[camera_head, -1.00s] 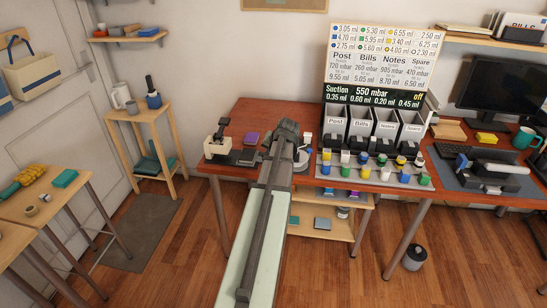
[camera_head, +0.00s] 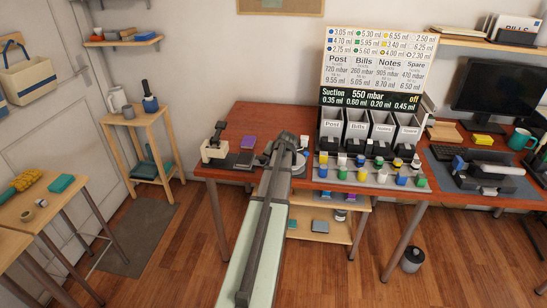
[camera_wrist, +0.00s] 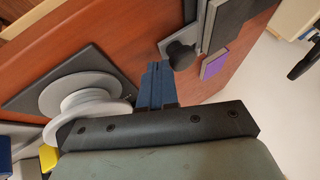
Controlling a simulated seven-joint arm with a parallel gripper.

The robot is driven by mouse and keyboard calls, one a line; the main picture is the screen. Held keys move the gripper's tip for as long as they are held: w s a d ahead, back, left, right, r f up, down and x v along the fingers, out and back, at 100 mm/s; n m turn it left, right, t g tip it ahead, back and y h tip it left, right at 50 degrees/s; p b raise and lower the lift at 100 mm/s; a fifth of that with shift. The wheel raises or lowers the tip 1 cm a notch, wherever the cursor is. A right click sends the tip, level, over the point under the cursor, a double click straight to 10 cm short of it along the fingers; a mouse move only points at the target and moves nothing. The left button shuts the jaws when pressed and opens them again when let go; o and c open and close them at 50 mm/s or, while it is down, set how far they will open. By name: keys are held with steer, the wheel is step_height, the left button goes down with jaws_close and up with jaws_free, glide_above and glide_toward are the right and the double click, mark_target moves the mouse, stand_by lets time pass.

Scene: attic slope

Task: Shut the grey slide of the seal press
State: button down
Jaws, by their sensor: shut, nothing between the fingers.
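What looks like the seal press (camera_head: 214,151), a small cream body with a black upright lever, stands at the left end of the red-brown table. A dark grey flat piece (camera_head: 244,160) lies just right of it, apparently the slide. In the wrist view, a black round knob (camera_wrist: 181,55) sits by a dark grey bar (camera_wrist: 228,22); I cannot tell surely whether this is the slide. My gripper (camera_wrist: 154,67) is shut and empty, its blue fingers pointing at the tabletop, with the tips close beside the knob. Contact is not clear. In the head view my arm hides the fingers.
A purple pad (camera_head: 248,142) lies behind the grey piece; it also shows in the wrist view (camera_wrist: 214,63). A grey spool (camera_wrist: 80,100) on a dark plate is on the other side of my fingers. Colored bottles (camera_head: 362,173) and labelled bins (camera_head: 357,129) stand right.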

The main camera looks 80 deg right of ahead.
mark_target(244, 159)
steer(key=shift+w+d+f, duration=0.2)
steer(key=shift+f, duration=0.15)
steer(key=w, duration=1.1)
steer(key=shift+w, duration=0.15)
steer(key=v, duration=1)
